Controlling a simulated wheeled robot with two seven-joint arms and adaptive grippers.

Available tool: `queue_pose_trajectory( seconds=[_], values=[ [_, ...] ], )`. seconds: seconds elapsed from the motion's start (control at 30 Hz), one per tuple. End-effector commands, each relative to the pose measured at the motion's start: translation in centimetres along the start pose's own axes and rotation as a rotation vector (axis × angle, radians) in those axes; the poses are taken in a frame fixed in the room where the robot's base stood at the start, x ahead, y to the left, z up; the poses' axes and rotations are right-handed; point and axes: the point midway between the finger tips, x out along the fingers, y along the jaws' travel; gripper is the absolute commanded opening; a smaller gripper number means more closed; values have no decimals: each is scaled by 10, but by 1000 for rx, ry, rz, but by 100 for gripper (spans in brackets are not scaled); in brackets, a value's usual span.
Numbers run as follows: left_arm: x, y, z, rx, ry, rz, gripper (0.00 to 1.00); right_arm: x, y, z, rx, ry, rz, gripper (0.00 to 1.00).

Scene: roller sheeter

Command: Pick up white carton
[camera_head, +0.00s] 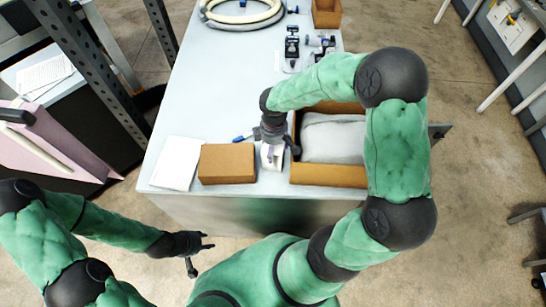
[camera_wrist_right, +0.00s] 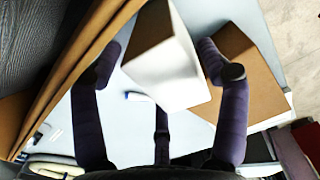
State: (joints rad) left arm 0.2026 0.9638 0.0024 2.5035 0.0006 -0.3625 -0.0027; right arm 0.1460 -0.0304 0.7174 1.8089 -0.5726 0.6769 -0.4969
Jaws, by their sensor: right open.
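The white carton (camera_head: 271,158) stands on the table between a brown box and an open cardboard box, partly hidden under my right gripper (camera_head: 279,148) in the head view. In the right wrist view the white carton (camera_wrist_right: 168,72) shows a white side and a brown face. The fingers of my right gripper (camera_wrist_right: 163,68) are spread on either side of it, open; I cannot tell whether they touch it. My left gripper (camera_head: 201,254) hangs in front of the table, fingers apart and empty.
The brown box (camera_head: 227,164) is close on the left, with white sheets (camera_head: 176,163) beyond it. The open cardboard box (camera_head: 328,175) holding a grey-white bag (camera_head: 334,138) is close on the right. A blue pen-like item (camera_head: 243,138) lies behind. A hose coil (camera_head: 242,12) lies at the back.

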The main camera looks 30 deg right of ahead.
Motion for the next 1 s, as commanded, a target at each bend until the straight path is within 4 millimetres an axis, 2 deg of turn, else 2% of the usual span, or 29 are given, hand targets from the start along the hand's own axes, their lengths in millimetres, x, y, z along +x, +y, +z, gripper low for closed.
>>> queue_pose_trajectory(
  seconds=[0.3,0.47,0.5,0.53,0.57,0.83,1.0],
  values=[
    [0,0,0,0,0,0,40,5,0,0,1,1,1,75],
    [0,0,0,0,0,0,40,5,0,0,1,1,1,30],
    [0,0,0,0,0,0,40,5,0,0,1,1,1,23],
    [0,0,0,0,0,0,40,5,0,0,1,1,1,23],
    [0,0,0,0,0,0,40,5,1,0,1,1,1,17],
    [0,0,0,0,0,0,40,0,1,0,1,1,2,17],
    [-3,1,0,0,0,0,40,-26,2,-1,1,5,5,17]
  ],
)
